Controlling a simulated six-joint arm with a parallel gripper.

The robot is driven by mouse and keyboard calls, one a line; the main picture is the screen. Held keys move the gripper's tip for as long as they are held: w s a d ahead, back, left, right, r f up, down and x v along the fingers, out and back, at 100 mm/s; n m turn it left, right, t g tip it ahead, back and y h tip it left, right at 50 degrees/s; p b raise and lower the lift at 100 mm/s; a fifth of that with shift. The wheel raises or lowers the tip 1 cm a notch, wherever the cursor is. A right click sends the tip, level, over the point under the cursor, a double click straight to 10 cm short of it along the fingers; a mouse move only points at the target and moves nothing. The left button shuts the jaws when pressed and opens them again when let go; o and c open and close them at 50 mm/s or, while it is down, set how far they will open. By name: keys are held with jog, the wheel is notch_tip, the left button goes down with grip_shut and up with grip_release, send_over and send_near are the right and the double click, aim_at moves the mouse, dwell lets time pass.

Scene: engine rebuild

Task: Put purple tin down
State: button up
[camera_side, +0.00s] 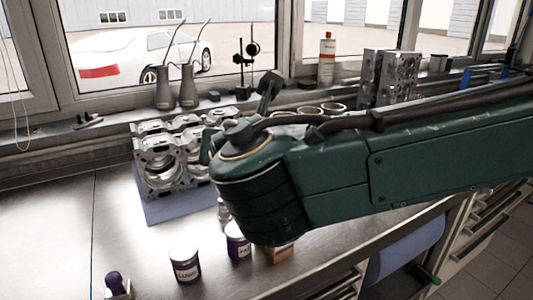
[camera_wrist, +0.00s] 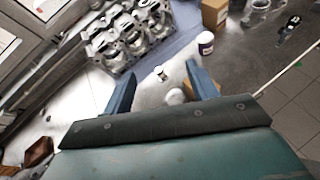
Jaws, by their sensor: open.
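Two white-lidded tins with dark purple labels stand upright on the metal bench in the side view: a nearer tin (camera_side: 185,265) and another tin (camera_side: 237,243), partly hidden by my arm. In the wrist view, one tin (camera_wrist: 205,43) stands beyond the right finger, apart from it. My gripper (camera_wrist: 160,69) is open, its two blue-grey fingers spread wide. A small pale object (camera_wrist: 160,73) and a whitish rounded thing (camera_wrist: 174,97) show between the fingers; I cannot tell whether either is a tin. My gripper's fingers are hidden in the side view.
A metal engine block (camera_side: 160,165) stands on a blue mat (camera_side: 165,210) at the back. A cardboard box (camera_wrist: 214,15) stands near the tin. A purple-topped object (camera_side: 115,285) is at the front left. The bench's left part is clear.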

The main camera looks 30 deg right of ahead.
jog(key=s+a+n, duration=0.1)
jog(key=a+n, duration=0.1)
jog(key=a, duration=0.1)
send_near(238, 235)
jog(key=w+f, duration=0.2)
jog(key=shift+t, duration=0.4)
jog(key=shift+d+r+x, duration=0.1)
jog(key=shift+d+x, duration=0.05)
jog(key=shift+x, duration=1.1)
jog(key=shift+d+r+x, duration=0.1)
jog(key=shift+d+x, duration=0.05)
jog(key=shift+x, duration=1.05)
jog(key=shift+d+x, duration=0.15)
jog(key=shift+x, duration=1.1)
jog(key=shift+s, duration=0.1)
jog(key=shift+h, duration=0.3)
jog(key=c, duration=0.9)
jog(key=shift+r, duration=0.2)
notch_tip(238, 235, up, 20)
jog(key=shift+f, duration=0.1)
